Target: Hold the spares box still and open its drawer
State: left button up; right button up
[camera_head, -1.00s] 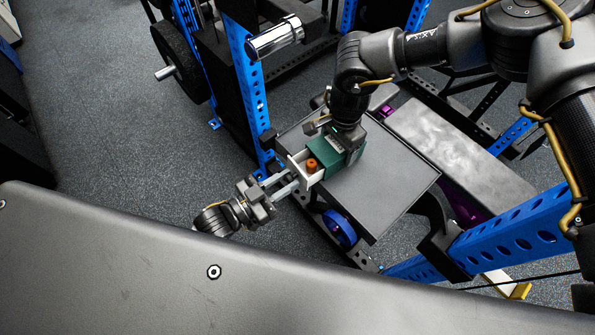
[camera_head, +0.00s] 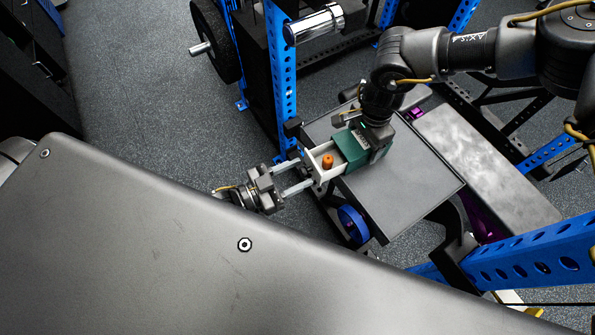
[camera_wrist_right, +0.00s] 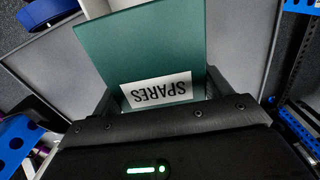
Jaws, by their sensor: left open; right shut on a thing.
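The green spares box (camera_head: 354,151) sits on a dark grey tray table (camera_head: 420,190). In the right wrist view the box (camera_wrist_right: 150,45) shows its white SPARES label (camera_wrist_right: 157,90). My right gripper (camera_head: 376,150) is shut on the box from above, a finger on each side. The white drawer (camera_head: 318,165) sticks out of the box toward the left, and an orange cylindrical item (camera_head: 327,161) stands in it. My left gripper (camera_head: 300,178) is open, its pale fingers reaching to the drawer's front end. Whether they touch the drawer is unclear.
A blue upright post (camera_head: 285,80) and a chrome-ended bar (camera_head: 315,23) stand behind the tray table. A blue disc (camera_head: 353,224) is below its front edge. A grey padded bench (camera_head: 485,165) lies to the right. A large dark surface fills the lower left.

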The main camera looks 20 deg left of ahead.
pick_arm(q)
jog(key=v, duration=1.1)
jog(key=shift+a, duration=0.2)
jog(key=shift+s, duration=0.1)
pick_arm(e)
jog(key=o, duration=1.1)
jog(key=shift+o, duration=0.2)
notch_tip(320, 180, up, 12)
jog(key=shift+r, duration=0.1)
